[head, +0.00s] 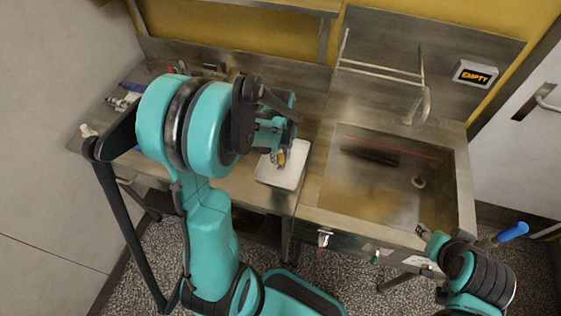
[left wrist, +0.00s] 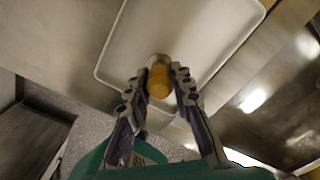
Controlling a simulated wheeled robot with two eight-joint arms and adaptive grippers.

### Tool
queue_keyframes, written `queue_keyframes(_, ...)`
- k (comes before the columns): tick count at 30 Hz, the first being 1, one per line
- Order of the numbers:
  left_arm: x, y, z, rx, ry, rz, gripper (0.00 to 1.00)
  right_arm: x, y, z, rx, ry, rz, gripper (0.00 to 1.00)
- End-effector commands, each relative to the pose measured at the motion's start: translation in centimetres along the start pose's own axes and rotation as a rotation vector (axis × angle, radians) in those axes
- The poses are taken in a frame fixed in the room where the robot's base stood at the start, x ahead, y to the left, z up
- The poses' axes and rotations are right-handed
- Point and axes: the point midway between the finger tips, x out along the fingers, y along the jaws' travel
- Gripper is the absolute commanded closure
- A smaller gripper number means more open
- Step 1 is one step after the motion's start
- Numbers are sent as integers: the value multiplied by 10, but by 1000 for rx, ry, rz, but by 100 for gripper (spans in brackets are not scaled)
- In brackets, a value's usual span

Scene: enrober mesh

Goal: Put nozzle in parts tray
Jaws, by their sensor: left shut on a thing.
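The nozzle, a small brass-yellow piece with a greyish end, is between the fingertips of my left gripper (left wrist: 160,92) in the left wrist view (left wrist: 160,80). The gripper is shut on it. In the head view my left gripper (head: 277,153) is over the white parts tray (head: 290,180), near its far left side. The tray also shows behind the nozzle in the left wrist view (left wrist: 195,25). The nozzle's height above the tray is hard to tell. My right gripper (head: 424,231) is at the lower right by the sink's front edge; its finger opening is unclear.
A steel sink (head: 380,185) with a faucet (head: 426,105) lies right of the tray. A dark object (head: 370,155) lies in the sink. A sign reading EMPTY (head: 475,74) is on the back panel. Small items (head: 125,98) lie at the counter's left end. A blue handle (head: 512,231) stands at right.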

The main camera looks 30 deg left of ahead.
Motion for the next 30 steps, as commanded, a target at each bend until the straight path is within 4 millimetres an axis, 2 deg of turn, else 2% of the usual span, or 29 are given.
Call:
queue_keyframes(1,11,0,0,0,0,0,100,5,0,3,0,0,0,56)
queue_keyframes(3,18,0,0,0,0,0,100,6,0,5,0,0,0,56)
queue_keyframes(14,21,0,0,0,0,0,100,8,0,6,0,0,0,56)
queue_keyframes(15,22,0,0,0,0,0,76,9,0,6,0,0,0,56)
queue_keyframes(17,21,0,0,0,0,0,60,8,0,6,0,0,0,56)
queue_keyframes(26,20,0,0,0,0,0,58,8,0,5,0,0,0,56)
queue_keyframes(30,11,0,0,0,0,0,58,3,0,2,0,0,0,56)
